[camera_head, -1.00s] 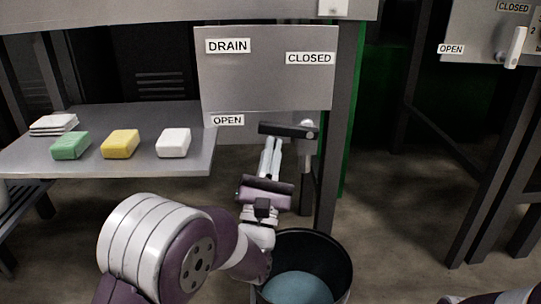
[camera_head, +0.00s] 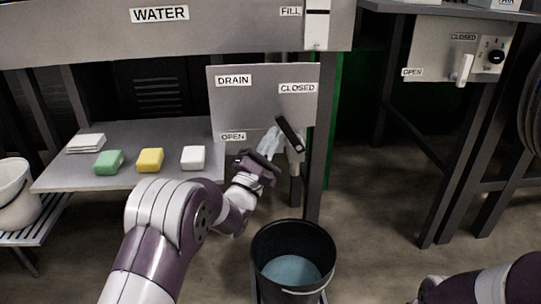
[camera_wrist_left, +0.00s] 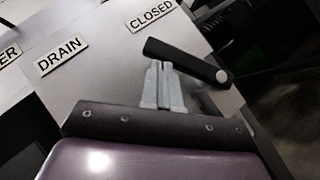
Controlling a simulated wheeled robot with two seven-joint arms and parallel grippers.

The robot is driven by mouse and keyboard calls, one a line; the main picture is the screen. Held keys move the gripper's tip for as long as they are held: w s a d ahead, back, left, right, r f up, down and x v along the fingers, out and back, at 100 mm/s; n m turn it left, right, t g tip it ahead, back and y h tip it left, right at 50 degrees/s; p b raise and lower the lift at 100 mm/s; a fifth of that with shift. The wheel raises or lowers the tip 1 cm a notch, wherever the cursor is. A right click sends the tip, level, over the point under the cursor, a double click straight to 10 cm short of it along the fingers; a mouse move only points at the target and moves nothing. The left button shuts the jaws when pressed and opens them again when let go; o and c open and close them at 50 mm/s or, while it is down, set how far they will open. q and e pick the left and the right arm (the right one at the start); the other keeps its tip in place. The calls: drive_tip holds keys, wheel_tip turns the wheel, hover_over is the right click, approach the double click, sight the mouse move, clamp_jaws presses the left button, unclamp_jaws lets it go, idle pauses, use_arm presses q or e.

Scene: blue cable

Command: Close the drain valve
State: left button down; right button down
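The drain valve is a black lever (camera_head: 289,134) on a metal pivot at the lower right of the grey DRAIN panel (camera_head: 262,105). The lever tilts, with its free end up and to the left, between the OPEN label (camera_head: 232,137) and the CLOSED label (camera_head: 297,89). It also shows in the left wrist view (camera_wrist_left: 188,60). My left gripper (camera_head: 275,131) is at the lever's left side, fingers together and empty. In the left wrist view its fingertips (camera_wrist_left: 159,65) meet the lever's edge; contact looks likely.
A black bucket (camera_head: 257,262) with bluish water stands below the valve. A shelf (camera_head: 75,175) at left carries green, yellow and white blocks. A table leg (camera_head: 316,190) stands just right of the valve. Another panel (camera_head: 425,55) with a white lever is at right.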

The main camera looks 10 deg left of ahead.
sight(285, 127)
use_arm(q)
drive_tip(key=r+m+p, duration=0.1)
drive_tip(key=p, duration=0.1)
drive_tip(key=d+r+m+g+h+p, duration=0.1)
drive_tip(key=r+p, duration=0.1)
drive_tip(key=p, duration=0.1)
drive_tip(key=shift+w+d+m+g+p, duration=0.15)
drive_tip(key=shift+m+g+p, duration=0.15)
drive_tip(key=shift+p, duration=0.05)
drive_tip(key=m+p, duration=0.1)
drive_tip(key=m+g+p, duration=0.1)
drive_tip(key=d+m+g+p, duration=0.1)
drive_tip(key=shift+w+r+h+p, duration=0.1)
drive_tip(key=shift+r+h+p, duration=0.15)
drive_tip(key=shift+h+p, duration=0.1)
drive_tip(key=shift+w+d+f+m+g+p, duration=0.15)
drive_tip(key=shift+d+m+g+p, duration=0.1)
drive_tip(key=shift+m+g+p, duration=0.6)
